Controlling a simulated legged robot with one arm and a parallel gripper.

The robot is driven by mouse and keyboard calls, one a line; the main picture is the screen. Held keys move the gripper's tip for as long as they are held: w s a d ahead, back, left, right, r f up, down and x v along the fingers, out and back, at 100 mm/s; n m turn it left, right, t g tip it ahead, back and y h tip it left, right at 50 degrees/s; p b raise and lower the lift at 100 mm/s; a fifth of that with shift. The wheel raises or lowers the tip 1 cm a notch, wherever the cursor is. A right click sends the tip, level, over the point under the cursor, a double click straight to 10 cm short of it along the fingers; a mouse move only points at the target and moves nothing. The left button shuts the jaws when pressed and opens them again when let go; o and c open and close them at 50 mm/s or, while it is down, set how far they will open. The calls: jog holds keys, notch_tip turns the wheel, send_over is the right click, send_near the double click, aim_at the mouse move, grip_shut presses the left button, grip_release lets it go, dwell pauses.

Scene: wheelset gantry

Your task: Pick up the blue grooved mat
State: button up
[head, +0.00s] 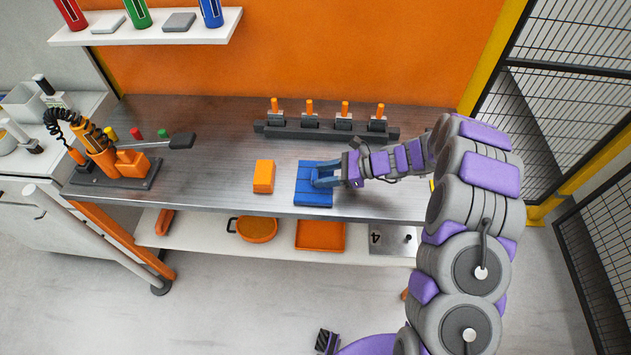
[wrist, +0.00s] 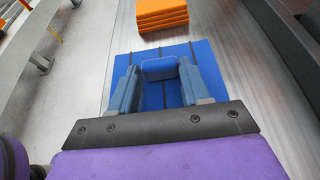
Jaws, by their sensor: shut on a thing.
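The blue grooved mat (head: 313,199) lies flat on the metal workbench, near its front edge. In the wrist view the mat (wrist: 207,62) shows dark grooves running along it. My gripper (head: 318,177) reaches in from the right, low over the mat. In the wrist view its two grey-blue fingers (wrist: 160,78) stand on either side of a raised blue part in the middle of the mat and are shut on it. The fingers and the dark gripper bar hide the near part of the mat. I cannot tell any gap between mat and bench.
An orange block (head: 264,176) stands just left of the mat on the workbench (head: 225,180). A dark rack with several orange-topped pegs (head: 325,131) is behind. A shelf below holds an orange pan and tray.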

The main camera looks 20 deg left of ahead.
jog(key=c, duration=0.4)
